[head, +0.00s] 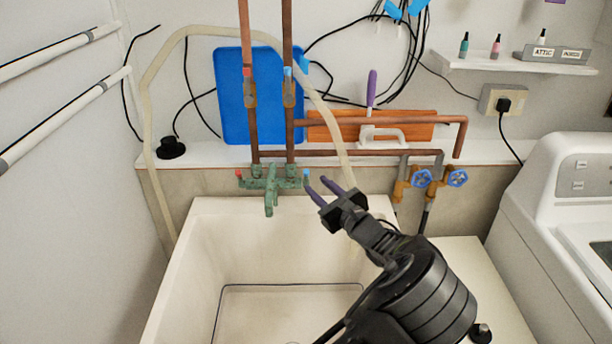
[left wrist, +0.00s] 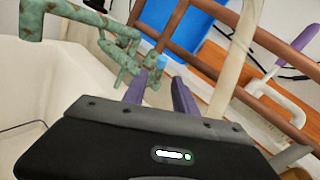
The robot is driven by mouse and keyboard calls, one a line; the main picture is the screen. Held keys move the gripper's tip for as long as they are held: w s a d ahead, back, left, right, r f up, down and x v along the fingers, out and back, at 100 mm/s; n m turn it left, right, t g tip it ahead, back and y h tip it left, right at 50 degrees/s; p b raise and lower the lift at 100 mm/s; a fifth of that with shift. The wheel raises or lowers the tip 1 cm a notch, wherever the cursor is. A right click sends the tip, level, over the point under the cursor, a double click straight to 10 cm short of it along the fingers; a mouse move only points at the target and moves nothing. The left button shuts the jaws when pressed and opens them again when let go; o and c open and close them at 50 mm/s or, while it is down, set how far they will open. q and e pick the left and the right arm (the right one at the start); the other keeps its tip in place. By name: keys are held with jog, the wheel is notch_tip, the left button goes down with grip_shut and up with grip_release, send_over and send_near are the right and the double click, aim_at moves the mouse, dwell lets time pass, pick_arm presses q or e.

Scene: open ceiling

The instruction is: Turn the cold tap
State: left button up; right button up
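A green, weathered tap fitting (head: 271,180) is on the wall above the sink; its spout also shows in the left wrist view (left wrist: 75,12). Its right handle, the cold tap, has a blue tip (head: 306,173), and its left handle has a red tip (head: 239,172). My left gripper (head: 316,184) is open, its two purple fingers apart and empty. The fingertips are just right of and below the blue tip. In the left wrist view the blue tip (left wrist: 162,62) appears just beyond the gap between the fingers (left wrist: 159,80). I see no clear contact. My right gripper is not in view.
A white sink (head: 190,240) lies below the tap. Copper pipes (head: 290,130) rise behind it, and a pale hose (head: 335,130) hangs close to my left gripper. Two blue valve wheels (head: 440,178) are further right, beside a white washing machine (head: 570,190).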

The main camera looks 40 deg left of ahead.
aim_at(307, 180)
pick_arm(q)
jog(key=p+x, duration=0.1)
jog(key=x, duration=0.5)
jog(key=shift+w+a, duration=0.1)
jog(key=shift+a, duration=0.25)
jog(key=shift+c, duration=0.5)
grip_shut()
dwell(0.6)
